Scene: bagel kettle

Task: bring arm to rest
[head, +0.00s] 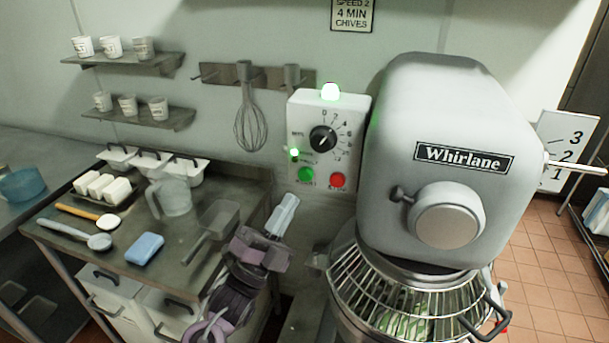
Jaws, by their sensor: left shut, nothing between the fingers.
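My left gripper (283,214) is in the middle of the head view, in front of the gap between the steel table and the mixer. Its light fingers are together with nothing between them, and they point up toward the control box (328,141). They look apart from the box's buttons, though the exact distance is hard to tell. My left arm (232,298) reaches up from the bottom edge. My right gripper is not in the view.
The large mixer (440,150) with its wire bowl guard (385,295) stands to the right. The steel table (120,270) at left holds a scoop (218,220), a clear jug (171,194), a blue sponge (145,248) and spoons. A whisk (250,125) hangs on the wall. Green lamps glow on the box.

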